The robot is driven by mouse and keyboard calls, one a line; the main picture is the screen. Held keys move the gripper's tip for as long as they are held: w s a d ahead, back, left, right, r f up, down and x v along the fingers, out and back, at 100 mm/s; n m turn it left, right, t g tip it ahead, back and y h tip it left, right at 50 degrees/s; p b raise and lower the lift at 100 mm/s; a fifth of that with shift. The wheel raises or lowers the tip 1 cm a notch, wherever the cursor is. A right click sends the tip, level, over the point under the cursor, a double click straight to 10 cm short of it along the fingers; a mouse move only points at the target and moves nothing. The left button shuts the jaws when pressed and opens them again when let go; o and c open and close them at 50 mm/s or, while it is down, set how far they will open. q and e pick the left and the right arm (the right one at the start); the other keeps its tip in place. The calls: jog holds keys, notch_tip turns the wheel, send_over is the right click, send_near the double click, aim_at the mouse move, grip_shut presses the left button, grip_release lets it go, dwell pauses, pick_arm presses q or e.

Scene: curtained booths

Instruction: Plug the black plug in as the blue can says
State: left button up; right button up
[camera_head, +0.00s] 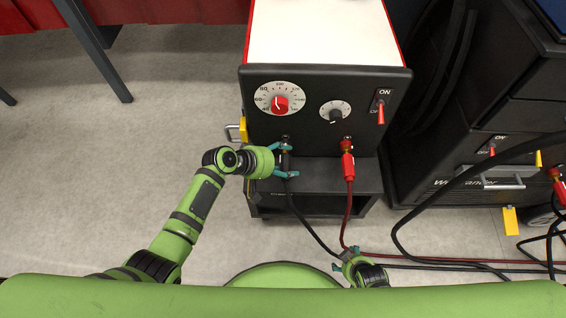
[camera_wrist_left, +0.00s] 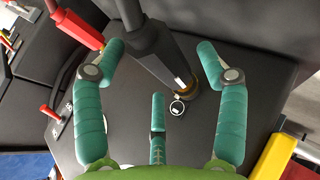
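The black plug (camera_head: 286,161) is at the left socket on the front of the black unit (camera_head: 313,138); its cable hangs down. In the left wrist view the plug (camera_wrist_left: 160,48) meets a brass-coloured socket ring (camera_wrist_left: 190,86). How deep it sits I cannot tell. My left gripper (camera_head: 285,161) has its teal fingers on both sides of the plug, with visible gaps, so it is open around it. My right gripper (camera_head: 345,259) is low in the head view, partly hidden, its opening unclear. I see no blue can.
A red plug (camera_head: 347,164) sits at the right socket, its cable hanging down. The unit has a red dial (camera_head: 281,103), a black knob (camera_head: 336,115) and a red switch (camera_head: 381,112). Another black machine (camera_head: 450,150) stands at right with loose cables.

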pick_arm(q)
jog(key=shift+s, duration=0.1)
jog(key=v, duration=1.2)
dwell(0.4)
